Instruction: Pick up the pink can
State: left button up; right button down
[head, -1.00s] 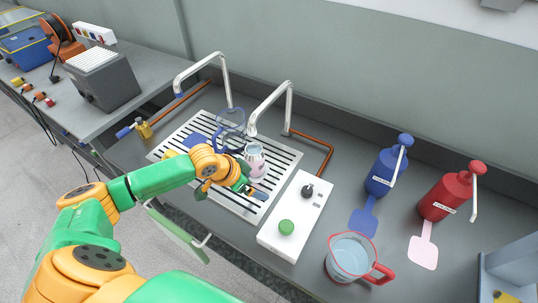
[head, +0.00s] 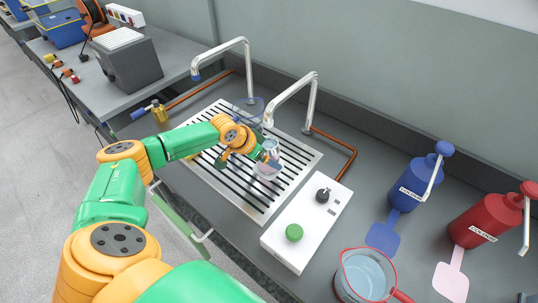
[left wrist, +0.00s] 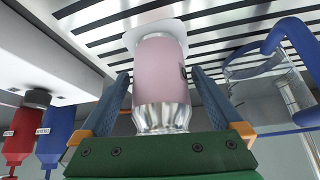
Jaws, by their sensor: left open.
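The pink can (head: 268,168), with a silver top, stands on the slatted drain grate (head: 234,205) below the taps. My left gripper (head: 270,160) is at the can, coming from the left, and partly hides it in the head view. In the left wrist view the pink can (left wrist: 162,70) sits between the two open fingers of my left gripper (left wrist: 163,88), one on each side. Its silver end is nearest the palm, and a white disc (left wrist: 155,33) shows at its far end. My right gripper is not in view.
A clear jug with a blue handle (left wrist: 277,55) stands close by on the grate. Two bent taps (head: 310,100) rise behind. A white control box (head: 305,225), a red-rimmed jug (head: 366,272), a blue bottle (head: 415,183) and a red bottle (head: 488,217) are to the right.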

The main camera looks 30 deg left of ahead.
pick_arm(q)
jog(key=shift+x, duration=1.05)
grip_shut()
